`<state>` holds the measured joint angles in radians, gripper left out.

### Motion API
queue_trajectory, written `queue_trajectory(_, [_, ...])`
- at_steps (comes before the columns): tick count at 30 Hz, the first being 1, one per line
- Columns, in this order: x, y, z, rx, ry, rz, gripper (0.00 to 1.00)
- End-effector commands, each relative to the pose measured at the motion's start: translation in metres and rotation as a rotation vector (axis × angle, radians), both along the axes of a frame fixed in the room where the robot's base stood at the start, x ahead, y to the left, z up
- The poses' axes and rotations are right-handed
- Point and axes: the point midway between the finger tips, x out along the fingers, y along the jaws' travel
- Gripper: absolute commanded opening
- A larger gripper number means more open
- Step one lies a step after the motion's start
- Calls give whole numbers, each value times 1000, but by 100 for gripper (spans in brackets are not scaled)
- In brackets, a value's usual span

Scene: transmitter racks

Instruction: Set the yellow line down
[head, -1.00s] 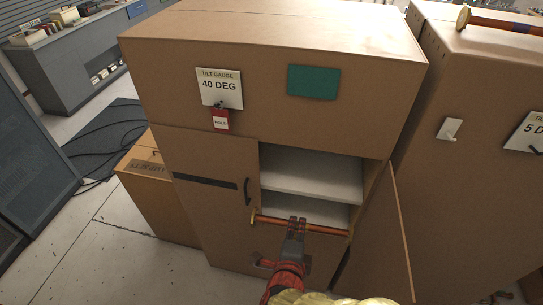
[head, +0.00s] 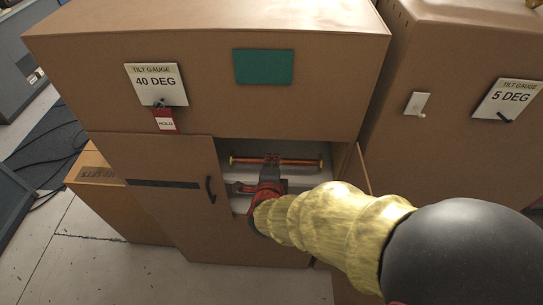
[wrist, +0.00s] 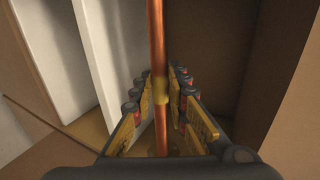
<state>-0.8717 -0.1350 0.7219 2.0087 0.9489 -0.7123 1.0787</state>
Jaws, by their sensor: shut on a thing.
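The yellow line is a copper-coloured rod (head: 305,162) with a yellow band at its middle and yellowish ends. My gripper (head: 272,160) is shut on it near the middle and holds it level across the open bay of the brown cabinet (head: 190,70). In the wrist view the rod (wrist: 156,35) runs up between the two fingers (wrist: 161,85), with the yellow band between the fingertips. A white shelf (head: 240,180) shows behind and below my gripper. I cannot tell whether the rod touches the shelf, as my arm hides part of the bay.
The cabinet's left door (head: 165,190) is closed, with a black handle. The right door (head: 362,172) stands open beside the bay. A "40 DEG" tilt gauge (head: 156,84) with a red tag hangs above. A second cabinet with a "5 DEG" gauge (head: 508,99) stands at right.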

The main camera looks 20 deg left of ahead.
Motion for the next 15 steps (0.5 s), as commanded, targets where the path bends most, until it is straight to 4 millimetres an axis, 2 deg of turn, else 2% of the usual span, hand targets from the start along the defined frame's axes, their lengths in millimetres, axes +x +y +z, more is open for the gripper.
queue_trajectory(3, [30,6,0,0,-2,-4,0])
queue_trajectory(10, [80,19,0,1,-3,-2,0])
queue_trajectory(11, [85,20,0,1,-2,-1,0])
queue_trajectory(15, [83,20,-17,-2,0,1,0])
